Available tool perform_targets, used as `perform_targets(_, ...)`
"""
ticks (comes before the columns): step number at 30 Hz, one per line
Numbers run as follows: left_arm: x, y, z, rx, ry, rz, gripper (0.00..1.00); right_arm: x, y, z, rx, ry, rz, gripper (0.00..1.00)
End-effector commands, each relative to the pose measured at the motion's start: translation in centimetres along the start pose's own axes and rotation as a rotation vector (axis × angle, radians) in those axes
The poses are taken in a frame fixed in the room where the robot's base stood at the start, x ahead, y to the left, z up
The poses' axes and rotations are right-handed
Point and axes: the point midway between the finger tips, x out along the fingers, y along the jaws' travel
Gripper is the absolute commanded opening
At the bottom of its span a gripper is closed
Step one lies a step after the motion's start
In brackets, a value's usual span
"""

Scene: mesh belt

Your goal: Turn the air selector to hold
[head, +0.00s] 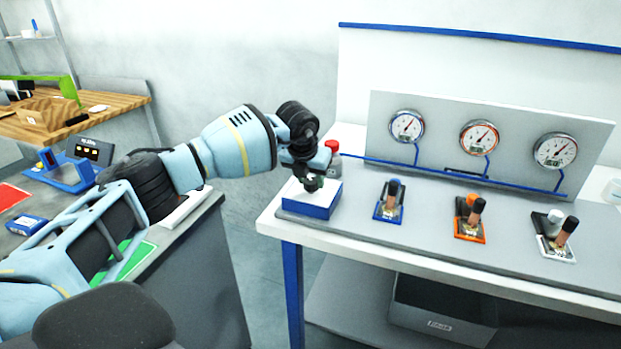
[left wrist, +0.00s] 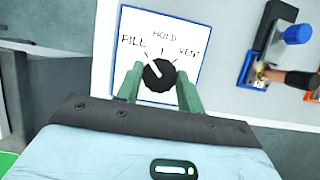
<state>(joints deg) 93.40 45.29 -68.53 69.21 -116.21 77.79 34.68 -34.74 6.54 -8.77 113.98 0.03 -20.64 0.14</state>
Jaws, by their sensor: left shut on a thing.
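The air selector is a black knob (left wrist: 158,75) on a white, blue-edged plate (left wrist: 192,29) marked FILL, HOLD and VENT. In the left wrist view the white mark on the knob points up-left, toward the FILL tick, left of the HOLD tick. In the head view the selector's blue and white box (head: 322,212) sits at the left end of the bench. My left gripper (left wrist: 158,88) is shut on the knob, one green finger on each side; in the head view the gripper (head: 313,184) comes down over the box and largely hides the knob. My right gripper is not in view.
Blue (head: 389,207), orange (head: 470,222) and white (head: 556,242) framed lever valves stand in a row to the right. Three round gauges (head: 479,137) are on the panel behind. A red-capped thing (head: 332,146) stands just behind the gripper.

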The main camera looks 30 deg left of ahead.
Motion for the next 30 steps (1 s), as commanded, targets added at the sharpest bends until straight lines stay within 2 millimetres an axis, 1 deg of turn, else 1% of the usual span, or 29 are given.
perform_targets(8, 0.0, 0.1, 0.0, 0.109, 0.001, -0.047, 0.15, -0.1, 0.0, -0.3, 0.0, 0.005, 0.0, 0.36)
perform_targets(14, 0.1, 0.2, 0.0, 0.257, 0.001, -0.109, 0.15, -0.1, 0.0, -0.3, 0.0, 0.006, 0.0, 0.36)
perform_targets(24, 0.3, 0.3, 0.0, 0.512, 0.003, -0.215, 0.15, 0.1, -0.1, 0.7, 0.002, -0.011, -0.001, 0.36)
perform_targets(30, 0.3, 0.4, 0.1, 0.622, 0.002, -0.26, 0.15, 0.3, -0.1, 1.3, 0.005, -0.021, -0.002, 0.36)
